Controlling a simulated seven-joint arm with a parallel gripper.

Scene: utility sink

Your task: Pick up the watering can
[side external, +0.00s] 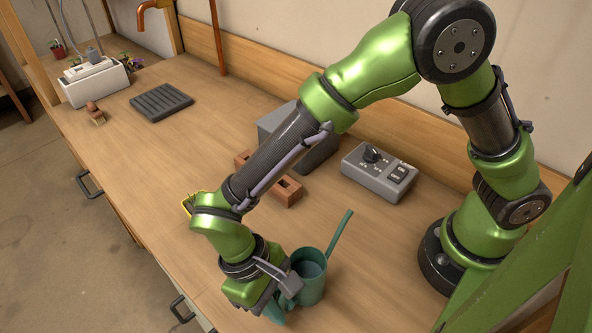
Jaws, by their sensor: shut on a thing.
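The teal watering can (311,284) stands at the front part of the wooden bench, its open top facing up and its long spout pointing up to the right. My gripper (284,299) is at the can's left side, shut on it, apparently at the handle. The gripper body hides part of the handle and the exact contact. I cannot tell whether the can's base touches the bench.
A grey control box (380,172) with a knob sits behind the can. Reddish bricks (287,191) and a grey block (277,122) lie behind my forearm. A dark ridged tray (160,101) lies farther left. The bench front edge is close to the gripper.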

